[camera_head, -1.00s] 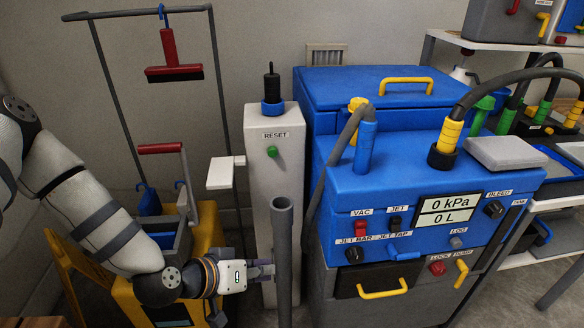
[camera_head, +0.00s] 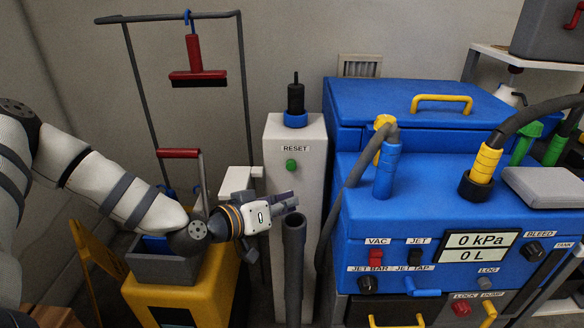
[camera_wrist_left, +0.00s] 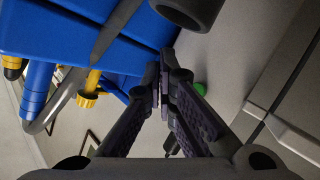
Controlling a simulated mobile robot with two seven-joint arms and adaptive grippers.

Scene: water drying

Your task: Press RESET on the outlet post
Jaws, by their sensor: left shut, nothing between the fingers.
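The green RESET button (camera_head: 291,165) sits on the front of the white outlet post (camera_head: 294,225), under a RESET label. My left gripper (camera_head: 291,199) is shut and empty, a little below the button in the head view, at the top of the upright grey pipe (camera_head: 294,255). In the left wrist view the shut fingers (camera_wrist_left: 163,75) partly cover the post, and the green button (camera_wrist_left: 200,88) shows just right of the fingertips. The gap between fingertips and button is unclear. My right gripper is not in view.
A blue machine (camera_head: 400,180) with hoses and switches stands right of the post. A yellow cart (camera_head: 190,285) with a grey bin is under my left arm. A grey rack (camera_head: 240,100) holds a red squeegee (camera_head: 193,60). The open pipe end (camera_wrist_left: 188,8) is near the fingers.

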